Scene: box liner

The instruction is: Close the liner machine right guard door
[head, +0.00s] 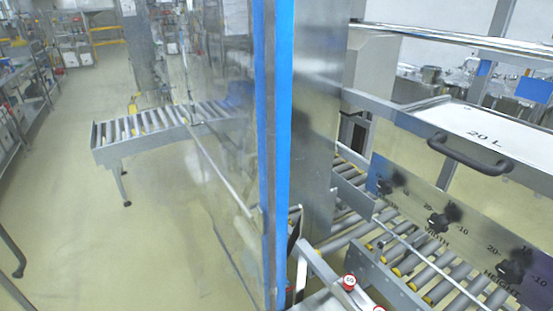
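A large clear guard panel (215,165) stands upright at the left of the machine in the head view, with the floor and a conveyor showing through it. Its blue-and-metal edge (284,130) runs from top to bottom near the picture's middle. A black handle (470,155) sits on a metal frame bar at the right, in front of a white plate marked "20 L". I cannot tell from this view which of these belongs to the right guard door. Neither of my grippers is in view.
A roller conveyor (165,127) stands beyond the clear panel. Machine rollers (420,262), a panel with black knobs (440,218) and a red-ringed button (349,282) are at the lower right. Shelves (25,95) line the far left. The floor (90,220) at the left is mostly free.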

